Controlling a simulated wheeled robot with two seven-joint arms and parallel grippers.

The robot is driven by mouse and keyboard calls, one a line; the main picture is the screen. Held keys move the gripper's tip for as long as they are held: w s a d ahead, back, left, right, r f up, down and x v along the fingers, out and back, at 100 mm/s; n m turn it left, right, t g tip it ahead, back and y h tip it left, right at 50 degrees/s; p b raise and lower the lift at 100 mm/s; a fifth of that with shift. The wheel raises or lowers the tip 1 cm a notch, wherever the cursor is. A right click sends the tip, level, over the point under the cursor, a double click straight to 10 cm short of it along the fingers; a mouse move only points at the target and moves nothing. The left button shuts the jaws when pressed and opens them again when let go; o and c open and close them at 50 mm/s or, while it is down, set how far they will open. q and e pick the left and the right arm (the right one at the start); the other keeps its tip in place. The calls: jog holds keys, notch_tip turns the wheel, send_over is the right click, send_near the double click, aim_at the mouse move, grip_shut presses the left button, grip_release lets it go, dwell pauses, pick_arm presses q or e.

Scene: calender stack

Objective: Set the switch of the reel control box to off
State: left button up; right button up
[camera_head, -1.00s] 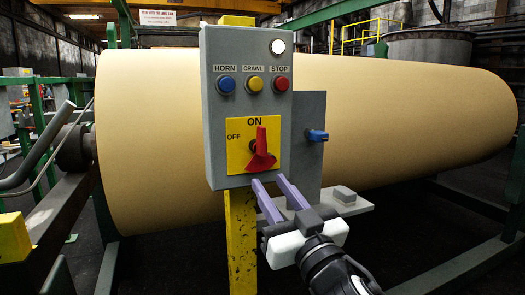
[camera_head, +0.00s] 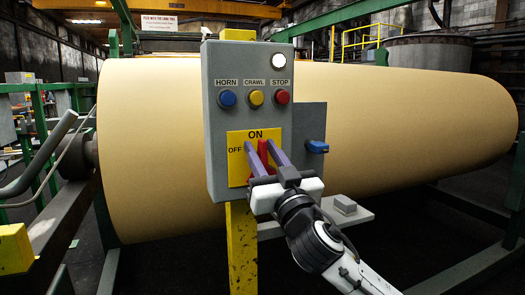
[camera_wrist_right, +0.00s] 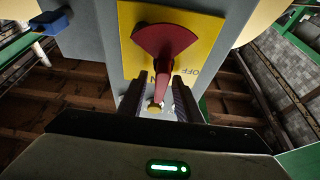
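The grey reel control box (camera_head: 214,128) stands in the middle of the head view. On its yellow ON/OFF plate (camera_head: 236,169) sits the red switch (camera_head: 263,152), its narrow handle pointing up toward ON; OFF is at the plate's left. My right gripper (camera_head: 261,146) reaches in from the lower right, fingers apart, one on each side of the handle. My left gripper is not in view.
Blue (camera_head: 227,99), yellow (camera_head: 256,98) and red (camera_head: 282,97) buttons sit above the switch. A blue lever (camera_head: 317,147) sticks out at the box's right. A yellow post (camera_head: 242,255) carries the box. A large paper roll (camera_head: 400,120) fills the space behind.

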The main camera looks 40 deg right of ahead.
jog(key=shift+c, duration=0.2)
jog(key=c, duration=0.7)
grip_shut()
